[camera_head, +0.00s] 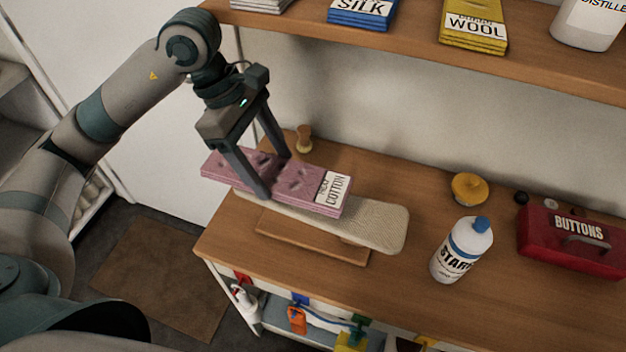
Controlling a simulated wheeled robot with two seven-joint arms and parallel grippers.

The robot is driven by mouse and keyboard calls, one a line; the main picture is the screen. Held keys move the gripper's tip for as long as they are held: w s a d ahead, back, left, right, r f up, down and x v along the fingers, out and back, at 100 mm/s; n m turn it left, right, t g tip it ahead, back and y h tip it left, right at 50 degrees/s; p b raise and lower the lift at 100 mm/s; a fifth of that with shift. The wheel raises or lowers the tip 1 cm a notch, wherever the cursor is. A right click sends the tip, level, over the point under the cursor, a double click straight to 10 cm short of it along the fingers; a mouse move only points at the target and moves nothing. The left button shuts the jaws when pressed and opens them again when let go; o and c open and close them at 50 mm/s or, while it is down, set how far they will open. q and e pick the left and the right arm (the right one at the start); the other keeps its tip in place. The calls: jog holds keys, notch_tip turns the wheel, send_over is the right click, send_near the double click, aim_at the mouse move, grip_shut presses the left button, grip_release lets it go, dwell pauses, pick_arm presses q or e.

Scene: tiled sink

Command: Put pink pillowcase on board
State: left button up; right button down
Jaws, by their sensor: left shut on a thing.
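The pink pillowcase (303,187) is a flat folded stack with a white label that reads COTTON. My left gripper (277,175) comes down from above and is shut on the pink pillowcase, one finger on each side of it. The board (383,226) is a small beige padded ironing board on a wooden base (315,238), standing on the table. The pillowcase is over the board's left part and hides much of it. I cannot tell whether the pillowcase touches the board. My right gripper is not in view.
A starch bottle (461,250), a yellow round item (469,188) and a red BUTTONS box (572,240) stand right of the board. A small wooden item (304,139) is behind. A shelf (420,45) above holds blue SILK (361,13) and yellow WOOL (474,28) stacks.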

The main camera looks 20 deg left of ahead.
aim_at(311, 183)
pick_arm(q)
jog(key=d, duration=0.1)
jog(key=d+p, duration=0.2)
jog(key=shift+s+d+r, duration=0.1)
jog(key=shift+d+r, duration=0.2)
jog(key=d+p, duration=0.1)
jog(key=d, duration=0.3)
jog(key=shift+d+f+p, duration=0.2)
jog(key=shift+p, duration=0.15)
jog(key=shift+f, duration=0.1)
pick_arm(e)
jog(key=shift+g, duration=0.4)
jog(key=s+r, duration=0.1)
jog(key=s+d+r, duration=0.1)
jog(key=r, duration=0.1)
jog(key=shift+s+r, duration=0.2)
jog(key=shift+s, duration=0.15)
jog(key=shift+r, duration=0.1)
pick_arm(q)
jog(key=shift+f+p, duration=0.85)
jog(key=shift+f, duration=0.85)
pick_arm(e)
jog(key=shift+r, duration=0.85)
